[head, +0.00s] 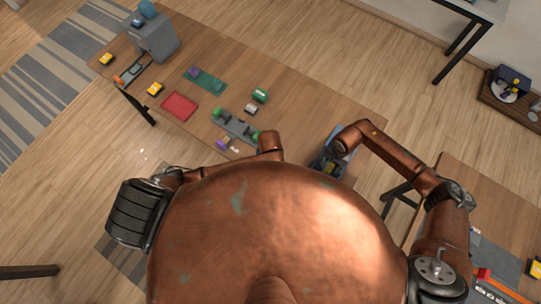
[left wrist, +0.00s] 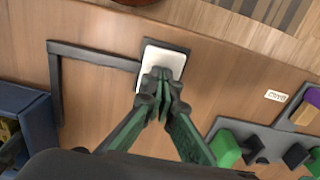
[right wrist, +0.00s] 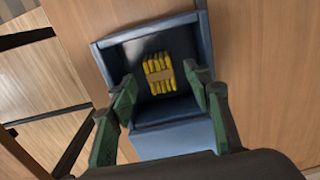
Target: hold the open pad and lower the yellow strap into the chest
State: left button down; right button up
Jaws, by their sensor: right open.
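The blue chest (right wrist: 170,142) is open in the right wrist view. The yellow strap (right wrist: 158,68) lies in its dark interior as a folded bundle with a tan band around it. My right gripper (right wrist: 164,80) is open, its fingers apart on either side of the strap. In the left wrist view, a white pad (left wrist: 165,56) on a dark base lies at the end of a dark angled bar (left wrist: 95,52). My left gripper (left wrist: 163,76) has its fingertips together over the pad; whether they grip its edge is unclear. The chest also shows in the head view (head: 341,143), partly hidden.
A grey fixture (left wrist: 262,140) with green blocks stands right of the pad. Farther along the table are a red tray (head: 179,106), a teal mat (head: 210,83) and a grey box (head: 155,40). Bare wood surrounds the chest's right side.

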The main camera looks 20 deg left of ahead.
jog(key=shift+r, duration=0.1)
notch_tip(320, 180, up, 10)
dwell(0.5)
pick_arm(q)
notch_tip(320, 180, up, 7)
jog(key=p, duration=0.9)
jog(key=shift+r, duration=0.1)
pick_arm(e)
notch_tip(320, 180, up, 9)
